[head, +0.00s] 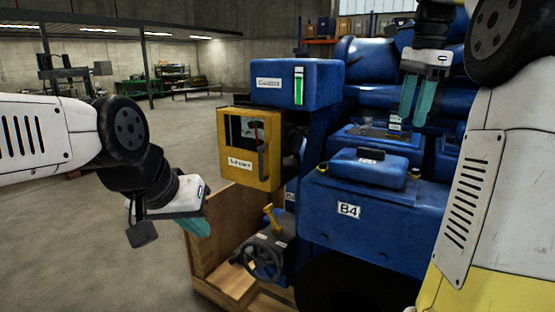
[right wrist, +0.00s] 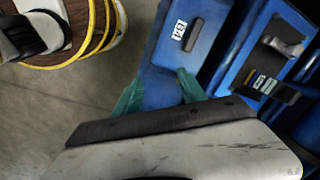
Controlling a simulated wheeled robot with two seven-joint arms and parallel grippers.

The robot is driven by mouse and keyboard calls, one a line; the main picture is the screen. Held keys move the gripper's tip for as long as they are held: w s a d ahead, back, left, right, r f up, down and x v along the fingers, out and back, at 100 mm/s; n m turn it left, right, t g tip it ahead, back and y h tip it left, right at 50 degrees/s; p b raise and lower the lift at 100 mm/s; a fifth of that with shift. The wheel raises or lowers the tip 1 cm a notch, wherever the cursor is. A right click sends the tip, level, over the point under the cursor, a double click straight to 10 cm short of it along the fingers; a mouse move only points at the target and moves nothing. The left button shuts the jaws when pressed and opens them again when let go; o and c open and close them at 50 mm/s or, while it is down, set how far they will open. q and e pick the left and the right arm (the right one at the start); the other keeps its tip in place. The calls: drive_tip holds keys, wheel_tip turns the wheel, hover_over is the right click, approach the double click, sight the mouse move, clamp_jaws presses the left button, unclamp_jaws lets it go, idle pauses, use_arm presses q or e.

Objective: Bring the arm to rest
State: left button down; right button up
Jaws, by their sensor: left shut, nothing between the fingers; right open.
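My left arm comes in from the left in the head view. Its gripper (head: 196,224) has teal fingers, shut and empty, and hangs over the floor left of the blue engine (head: 390,225). My right arm comes in from the right. Its gripper (head: 416,100) points down with its teal fingers apart and nothing between them, above the engine's top. In the right wrist view the open fingers of the right gripper (right wrist: 158,95) show over a blue cover (right wrist: 172,50) with a white label and a dark handle.
A yellow box (head: 250,150) with a gauge and a handle is fixed at the engine's left side. Below it are a handwheel (head: 262,262) and a wooden crate (head: 205,255). A blue tray with small parts (right wrist: 270,65) lies right of the fingers. Open floor is at left.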

drive_tip(key=s+a+f+n+t+y, duration=0.1)
drive_tip(key=s+a+f+n+t, duration=0.4)
drive_tip(key=s+a+f+n, duration=1)
wheel_tip(320, 180, down, 3)
drive_tip(key=s+n, duration=0.1)
drive_tip(key=n, duration=0.2)
drive_tip(key=shift+s+a+y, duration=0.2)
drive_tip(key=shift+s+y, duration=0.05)
drive_tip(key=shift+y, duration=0.05)
drive_tip(key=shift+f, duration=0.1)
